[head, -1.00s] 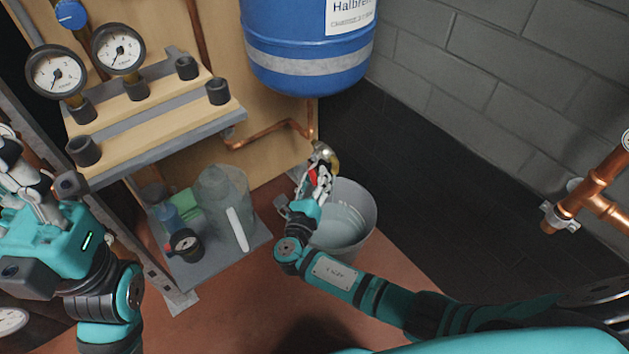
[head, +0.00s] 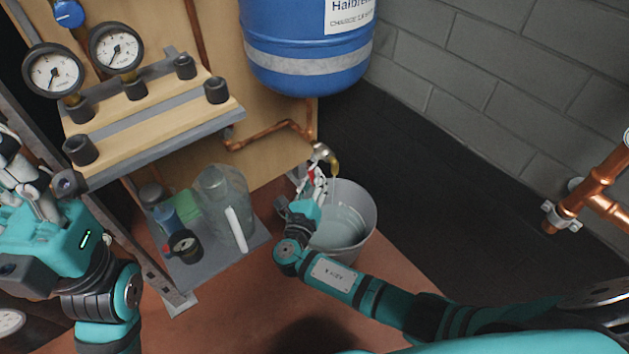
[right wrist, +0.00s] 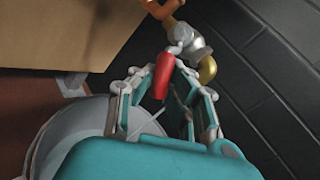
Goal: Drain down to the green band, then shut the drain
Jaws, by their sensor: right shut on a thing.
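The drain valve (head: 322,152) sits at the end of a copper pipe under the blue vessel (head: 305,45). Its brass spout (right wrist: 207,69) and red lever (right wrist: 164,75) show in the right wrist view. My right gripper (head: 313,181) is shut on the red lever, which lies between its fingers (right wrist: 165,92). A thin pale streak runs down from the spout towards the grey bucket (head: 371,222), which holds clear liquid. Two round gauges, left (head: 54,73) and right (head: 117,47), have dark needles; I cannot make out a green band. My left gripper (head: 22,175) is partly cut off at the left edge.
A grey low shelf (head: 215,254) holds a clear jug (head: 222,200), a blue bottle (head: 167,217) and a small dark gauge (head: 184,245). A wooden rack with black sockets (head: 150,120) stands above it. Copper pipes (head: 600,185) run along the right wall.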

